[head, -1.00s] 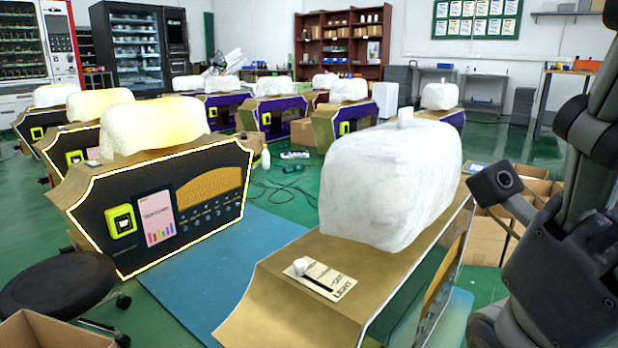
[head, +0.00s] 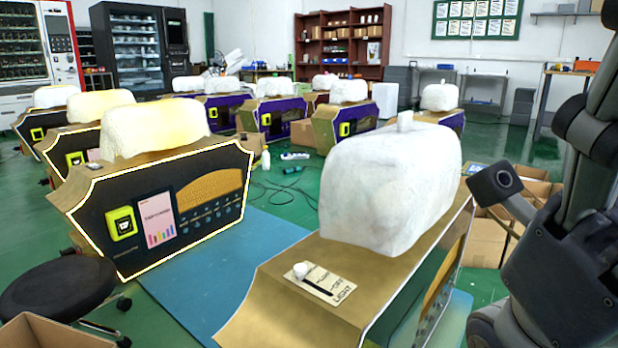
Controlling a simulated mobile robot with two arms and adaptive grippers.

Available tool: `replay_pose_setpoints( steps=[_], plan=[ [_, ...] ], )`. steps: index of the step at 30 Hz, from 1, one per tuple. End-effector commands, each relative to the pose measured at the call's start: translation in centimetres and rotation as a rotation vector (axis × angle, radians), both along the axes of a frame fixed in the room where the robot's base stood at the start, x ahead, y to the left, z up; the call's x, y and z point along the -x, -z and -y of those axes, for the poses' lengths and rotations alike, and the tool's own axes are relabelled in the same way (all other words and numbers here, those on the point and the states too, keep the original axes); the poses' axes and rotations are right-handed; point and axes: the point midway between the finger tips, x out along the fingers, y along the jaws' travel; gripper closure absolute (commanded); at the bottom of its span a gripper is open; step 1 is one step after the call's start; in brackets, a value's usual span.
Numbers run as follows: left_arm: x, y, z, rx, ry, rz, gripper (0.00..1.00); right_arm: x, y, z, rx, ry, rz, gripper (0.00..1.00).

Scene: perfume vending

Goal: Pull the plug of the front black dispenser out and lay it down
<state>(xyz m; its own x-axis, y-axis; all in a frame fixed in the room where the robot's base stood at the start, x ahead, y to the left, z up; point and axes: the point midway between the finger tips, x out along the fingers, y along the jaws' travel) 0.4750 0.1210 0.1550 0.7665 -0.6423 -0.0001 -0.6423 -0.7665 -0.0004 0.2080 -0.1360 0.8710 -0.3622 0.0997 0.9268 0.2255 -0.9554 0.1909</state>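The front black dispenser with a lit outline (head: 160,205) stands at the left, its front panel facing me and a wrapped white bulk (head: 150,128) on top. A nearer gold-topped dispenser (head: 262,305) stands at the right front, with a white wrapped bulk (head: 385,185) and a small label plate bearing a white knob (head: 301,270). I cannot make out a plug for certain on the black dispenser. My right arm shows at the right edge, but its fingertips are not seen. My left gripper is not in view.
A blue mat (head: 225,262) lies between the two dispensers. A black stool (head: 58,285) and a cardboard box (head: 50,332) are at the lower left. Thin cables (head: 285,190) lie on the green floor. More cardboard boxes (head: 492,238) stand behind my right arm.

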Motion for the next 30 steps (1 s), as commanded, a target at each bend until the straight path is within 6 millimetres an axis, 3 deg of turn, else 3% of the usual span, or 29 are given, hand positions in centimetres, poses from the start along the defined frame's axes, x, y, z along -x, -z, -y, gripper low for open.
replay_pose_setpoints(
  steps=[8, 15, 16, 30],
  plan=[
    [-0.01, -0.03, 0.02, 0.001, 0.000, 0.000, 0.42, 0.00, -0.12, 0.00, 0.000, 0.000, 0.000, 0.33],
    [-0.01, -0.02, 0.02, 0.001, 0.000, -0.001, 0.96, 0.00, -0.12, 0.00, 0.000, 0.000, 0.000, 0.33],
    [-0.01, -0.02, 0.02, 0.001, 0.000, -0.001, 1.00, 0.00, -0.12, 0.00, 0.000, -0.001, 0.000, 0.33],
    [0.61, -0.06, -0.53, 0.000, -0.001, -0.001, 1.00, 0.03, -0.53, -0.01, 0.000, -0.001, 0.000, 0.33]
  ],
)
